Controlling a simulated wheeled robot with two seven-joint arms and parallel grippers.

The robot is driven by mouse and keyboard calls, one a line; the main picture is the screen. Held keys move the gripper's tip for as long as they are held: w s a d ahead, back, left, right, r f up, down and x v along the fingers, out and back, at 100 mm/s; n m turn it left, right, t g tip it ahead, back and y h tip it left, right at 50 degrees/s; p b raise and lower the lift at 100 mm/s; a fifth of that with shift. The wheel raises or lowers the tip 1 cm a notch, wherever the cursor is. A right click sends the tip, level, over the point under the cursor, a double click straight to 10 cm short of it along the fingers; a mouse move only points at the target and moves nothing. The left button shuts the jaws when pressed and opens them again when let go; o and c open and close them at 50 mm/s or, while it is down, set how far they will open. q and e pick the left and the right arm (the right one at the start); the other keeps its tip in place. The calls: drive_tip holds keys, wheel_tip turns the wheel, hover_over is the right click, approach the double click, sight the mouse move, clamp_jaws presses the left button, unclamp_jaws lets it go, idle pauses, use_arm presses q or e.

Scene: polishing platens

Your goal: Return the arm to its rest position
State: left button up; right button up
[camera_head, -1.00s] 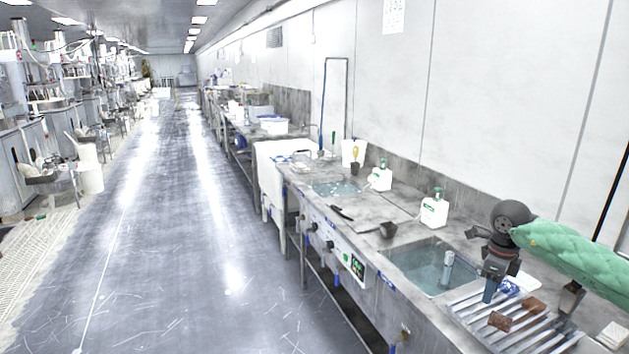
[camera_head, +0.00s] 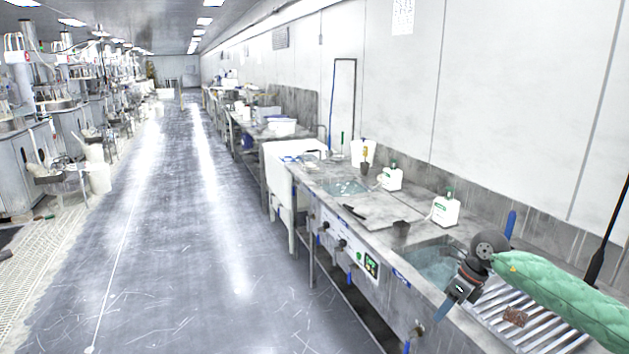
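My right arm, in a green quilted sleeve (camera_head: 560,298), comes in from the right edge above the wet bench. Its dark wrist ends in my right gripper (camera_head: 445,309), which points down and left over the front edge of the sink and rack. One blue finger shows clearly; the finger gap is not clear, and I see nothing held. My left arm and gripper are not in view.
The sink basin (camera_head: 432,262) lies just behind the gripper. A slatted metal rack (camera_head: 488,318) with a brown block (camera_head: 515,316) lies beneath the arm. The aisle floor (camera_head: 190,260) is clear.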

drive_tip(key=w+a+f+m+t+y, duration=0.1)
drive_tip(key=a+f+m+t+y, duration=0.4)
drive_tip(key=a, duration=0.5)
drive_tip(key=a+f+m+t+y, duration=0.3)
drive_tip(key=a+m+y, duration=0.4)
drive_tip(key=a, duration=0.3)
drive_tip(key=s+d+f+m+t+h, duration=0.1)
drive_tip(key=s+d+f+m+h, duration=0.3)
drive_tip(key=f+m, duration=0.5)
drive_tip(key=s+d+f+m+t+h, duration=0.15)
drive_tip(key=s+f+m+h, duration=0.4)
drive_tip(key=f, duration=0.65)
drive_tip(key=s+d+f+m+t+h, duration=0.2)
drive_tip(key=f+m+h, duration=0.4)
drive_tip(key=f+m, duration=0.4)
drive_tip(key=s+a+f+m+g, duration=0.1)
drive_tip(key=s+f+m+g, duration=0.1)
drive_tip(key=s+f, duration=0.4)
drive_tip(key=s+f+m+g, duration=0.2)
drive_tip(key=s+f+g, duration=0.3)
drive_tip(key=s, duration=1)
drive_tip(key=s+a+f+m+g, duration=0.1)
drive_tip(key=s+f+g, duration=0.3)
drive_tip(key=s+f, duration=0.4)
drive_tip(key=s+m, duration=0.1)
drive_tip(key=s, duration=0.2)
drive_tip(key=shift+s+a+m, duration=0.3)
drive_tip(key=shift+s+m, duration=0.05)
drive_tip(key=shift+g+h, duration=0.25)
